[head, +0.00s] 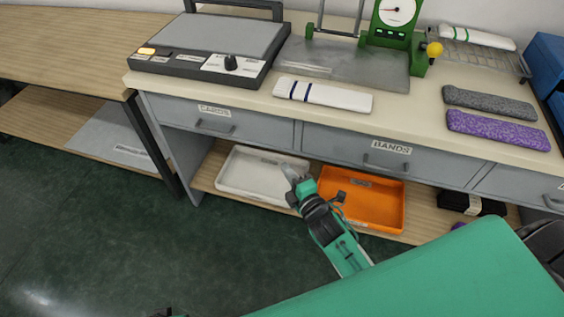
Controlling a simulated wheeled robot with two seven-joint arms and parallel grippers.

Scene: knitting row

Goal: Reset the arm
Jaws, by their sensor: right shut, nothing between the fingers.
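My right arm, green and black, reaches from the lower right toward the workbench. Its gripper (293,177) is shut and empty. In the picture it sits in front of the lower shelf, between the white tray (230,183) and the orange tray (375,222); I cannot tell how far it is from them. My left gripper does not show.
Drawers labelled CARDS (213,122) and BANDS (390,160) are closed above the shelf. The benchtop holds a white folded band (335,97), grey (489,103) and purple (498,130) pieces, a control panel (215,50) and a green dial device (397,20). The green floor (90,235) at left is clear.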

